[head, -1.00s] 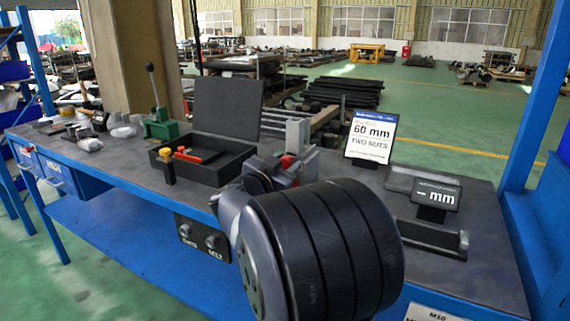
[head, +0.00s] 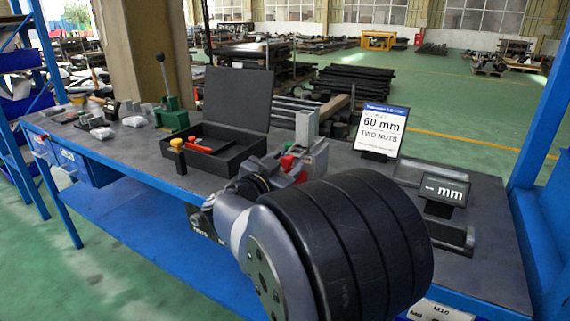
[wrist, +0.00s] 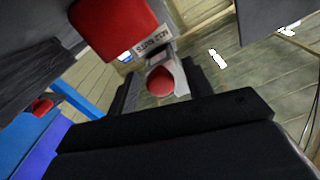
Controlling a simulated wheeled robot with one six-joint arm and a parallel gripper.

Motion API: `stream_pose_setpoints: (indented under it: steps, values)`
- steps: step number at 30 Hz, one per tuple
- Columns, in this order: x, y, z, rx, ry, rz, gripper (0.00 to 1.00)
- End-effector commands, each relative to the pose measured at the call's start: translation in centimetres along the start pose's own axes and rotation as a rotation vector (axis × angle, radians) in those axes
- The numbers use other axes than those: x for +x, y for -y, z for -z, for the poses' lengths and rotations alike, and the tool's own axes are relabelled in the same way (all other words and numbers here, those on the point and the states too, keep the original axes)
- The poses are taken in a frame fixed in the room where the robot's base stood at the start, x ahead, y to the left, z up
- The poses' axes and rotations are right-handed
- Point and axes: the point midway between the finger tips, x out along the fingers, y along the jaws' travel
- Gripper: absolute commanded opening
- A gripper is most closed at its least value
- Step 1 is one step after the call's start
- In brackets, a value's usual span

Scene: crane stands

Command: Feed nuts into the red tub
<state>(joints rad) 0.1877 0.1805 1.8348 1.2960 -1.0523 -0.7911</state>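In the head view a grey upright nut dispenser (head: 306,125) stands on the bench with red parts (head: 287,163) at its foot, partly behind my arm. In the wrist view a grey block (wrist: 152,47) carries a small label, with a red round knob (wrist: 160,82) below it. A larger red piece (wrist: 112,25) shows at the upper left; I cannot tell whether it is the red tub. My gripper (wrist: 163,88) has its dark fingers apart on either side of the knob, with gaps visible. In the head view my arm hides the fingertips. No loose nuts are discernible.
A sign (head: 378,130) reads "60 mm, TWO NUTS". A small "mm" display (head: 443,190) stands on a gauge at the right. An open black case (head: 250,155) and a green lever press (head: 171,115) stand left. Blue posts (head: 540,130) bound the bench's right side.

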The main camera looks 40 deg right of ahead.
Motion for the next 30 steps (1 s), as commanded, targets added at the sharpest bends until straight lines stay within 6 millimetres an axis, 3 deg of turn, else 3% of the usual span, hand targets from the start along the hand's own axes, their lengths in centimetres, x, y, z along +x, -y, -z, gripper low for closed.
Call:
stream_pose_setpoints:
  steps: [5,21,30]
  values:
    - [-0.8,0.1,0.1,0.000,0.000,0.002,0.48]
    - [-9.4,0.1,0.0,0.000,0.001,0.005,0.48]
    - [-10.9,0.0,0.0,0.000,0.000,0.001,0.48]
